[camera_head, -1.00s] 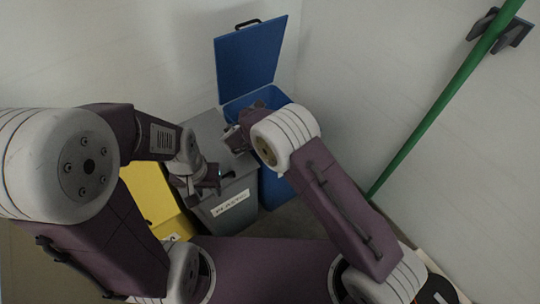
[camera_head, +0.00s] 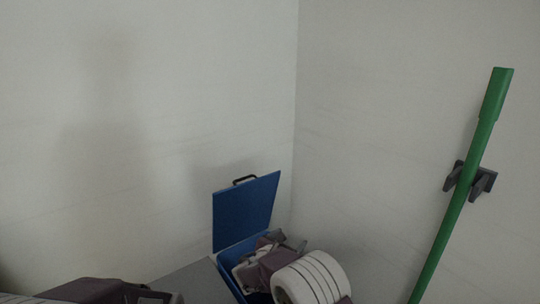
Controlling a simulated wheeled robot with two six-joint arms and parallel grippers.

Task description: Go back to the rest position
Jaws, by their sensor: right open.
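My right arm comes in at the bottom centre, and its gripper (camera_head: 268,243) shows small and partly hidden by its own wrist, in front of the open blue bin (camera_head: 233,246). The jaws are apart, and I see nothing held between them.
The blue bin's lid (camera_head: 245,214) stands up against the back wall. A grey bin lid (camera_head: 190,284) shows beside it at the bottom. A green pole (camera_head: 462,190) hangs in a dark wall holder (camera_head: 482,181) at right. The walls above are bare.

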